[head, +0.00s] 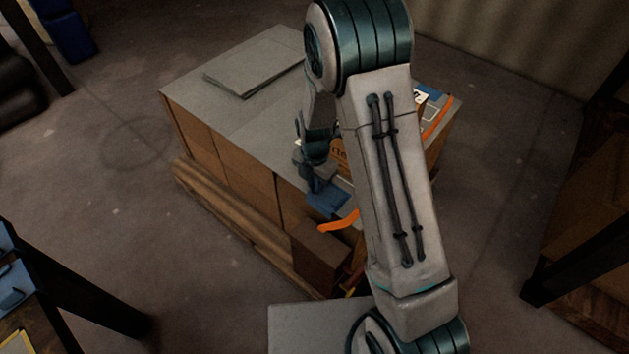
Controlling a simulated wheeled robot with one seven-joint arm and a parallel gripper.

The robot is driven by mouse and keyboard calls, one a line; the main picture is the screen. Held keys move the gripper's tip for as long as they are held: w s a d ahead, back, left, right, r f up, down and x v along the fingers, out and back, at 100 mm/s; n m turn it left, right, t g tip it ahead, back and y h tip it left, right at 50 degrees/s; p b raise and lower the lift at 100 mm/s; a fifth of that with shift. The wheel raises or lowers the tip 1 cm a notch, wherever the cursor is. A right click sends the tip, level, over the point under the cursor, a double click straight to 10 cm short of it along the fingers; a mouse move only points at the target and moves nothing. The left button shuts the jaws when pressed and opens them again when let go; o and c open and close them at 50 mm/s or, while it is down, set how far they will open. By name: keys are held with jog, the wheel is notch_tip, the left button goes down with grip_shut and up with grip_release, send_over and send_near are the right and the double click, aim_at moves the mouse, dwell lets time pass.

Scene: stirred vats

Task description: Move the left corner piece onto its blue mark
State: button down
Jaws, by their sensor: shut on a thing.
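My gripper (314,182) points down over the near edge of the load's top, partly behind my own forearm. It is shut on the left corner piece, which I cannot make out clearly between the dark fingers. A blue mark (328,201) lies at the near edge, just below the fingertips in the picture. I cannot tell whether the held piece touches it. Another blue patch (431,91) shows at the far right edge of the load, beyond my forearm.
The stacked load (220,155) has a grey top with a flat grey sheet (250,68) at the back left. An orange strap (340,222) hangs over the near edge and shows again at the right. A dark brown block (320,250) sits below. Open floor lies left.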

jog(key=c, duration=1.4)
grip_release()
notch_tip(320, 180, up, 13)
jog(key=p, duration=0.3)
jog(key=s+d+r+m+t+p, duration=0.1)
jog(key=s+d+r+m+p, duration=0.2)
jog(key=r+m, duration=0.6)
jog(key=s+d+r+m+t+p, duration=0.1)
jog(key=s+d+r+m+p, duration=0.2)
jog(key=s+r+m+p, duration=0.5)
jog(key=s+d+r+m+p, duration=0.4)
jog(key=s+r+m, duration=0.4)
jog(key=r, duration=0.6)
jog(key=shift+s+r+m+t+p, duration=0.25)
jog(key=shift+r+m+t+p, duration=0.15)
jog(key=shift+m+p, duration=0.6)
